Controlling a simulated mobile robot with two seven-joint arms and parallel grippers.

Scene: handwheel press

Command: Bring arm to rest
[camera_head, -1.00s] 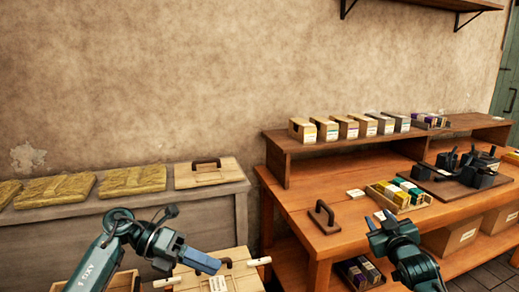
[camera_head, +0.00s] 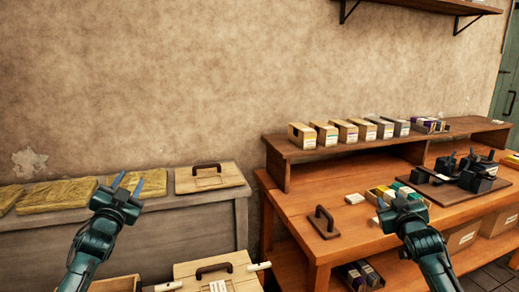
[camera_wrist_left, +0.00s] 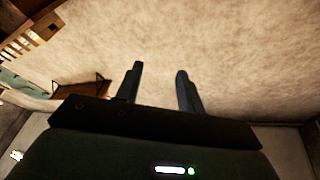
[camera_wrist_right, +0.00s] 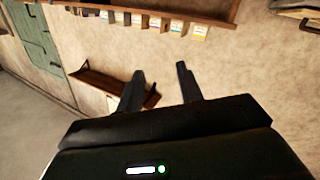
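My left gripper (camera_head: 129,184) is raised at the left of the head view, in front of the grey bench. Its two fingers point up and stand apart with nothing between them. The left wrist view also shows its fingers (camera_wrist_left: 161,85) apart, with bare wall beyond. My right gripper (camera_head: 397,196) is raised at the right, in front of the wooden workbench. In the right wrist view its fingers (camera_wrist_right: 160,88) are apart and empty. Neither gripper appears to touch anything.
The grey bench (camera_head: 190,222) carries straw-coloured slabs (camera_head: 60,194) and a handled board (camera_head: 212,177). A handled wooden box (camera_head: 235,272) stands low in front. The wooden workbench (camera_head: 355,228) holds a handled block (camera_head: 324,222), a dark tool board (camera_head: 450,192) and a shelf of several small boxes (camera_head: 326,134).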

